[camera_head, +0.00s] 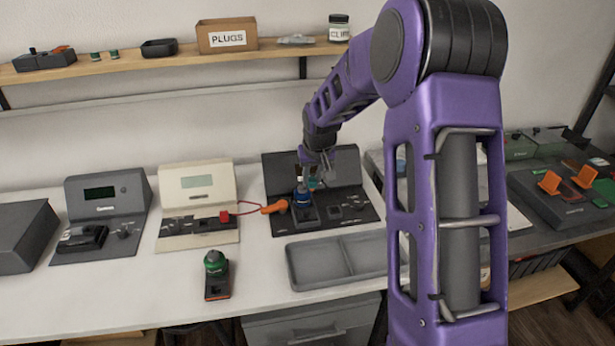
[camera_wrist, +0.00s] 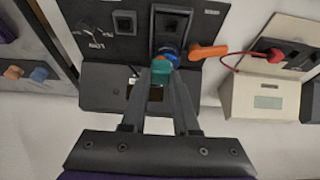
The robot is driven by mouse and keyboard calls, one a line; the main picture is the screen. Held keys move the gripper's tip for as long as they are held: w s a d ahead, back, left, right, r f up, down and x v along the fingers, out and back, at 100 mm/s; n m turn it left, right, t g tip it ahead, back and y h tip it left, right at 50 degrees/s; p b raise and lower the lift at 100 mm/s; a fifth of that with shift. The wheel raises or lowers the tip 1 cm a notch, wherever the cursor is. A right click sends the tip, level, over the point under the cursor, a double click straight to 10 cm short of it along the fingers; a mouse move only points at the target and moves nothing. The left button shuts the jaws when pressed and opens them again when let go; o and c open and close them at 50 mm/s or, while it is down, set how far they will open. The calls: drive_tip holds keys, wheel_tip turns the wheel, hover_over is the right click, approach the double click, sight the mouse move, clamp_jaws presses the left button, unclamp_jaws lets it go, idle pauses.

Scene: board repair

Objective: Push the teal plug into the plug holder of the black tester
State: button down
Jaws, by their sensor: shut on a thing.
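The black tester (camera_head: 348,167) stands on the bench in the middle of the head view. It also fills the upper middle of the wrist view (camera_wrist: 203,22), upside down. Its dark plug holder (camera_head: 307,215) is at the front left of its panel, with a blue round part (camera_head: 302,196) at its back end. My gripper (camera_wrist: 162,74) is shut on the teal plug (camera_wrist: 162,70). In the wrist view the plug overlaps the blue part (camera_wrist: 172,50); I cannot tell whether they touch. In the head view my gripper (camera_head: 310,172) is above the tester, and the plug shows only slightly.
An orange probe (camera_head: 275,206) on a red lead lies close beside the holder, leading to the cream tester (camera_head: 197,200). A grey tray (camera_head: 335,260) lies in front. A green-topped device (camera_head: 216,272) stands front left. A dark grey tester (camera_head: 105,210) is further left.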

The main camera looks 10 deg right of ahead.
drive_tip(key=d+p, duration=0.1)
drive_tip(key=d, duration=0.6)
drive_tip(key=shift+w+p, duration=0.35)
drive_tip(key=shift+f, duration=0.15)
drive_tip(key=shift+f+b, duration=2.45)
drive_tip(key=shift+f, duration=0.85)
drive_tip(key=shift+f+b, duration=0.85)
drive_tip(key=shift+f, duration=0.25)
drive_tip(key=shift+f, duration=0.65)
idle(0.9)
drive_tip(key=shift+c, duration=1.5)
unclamp_jaws()
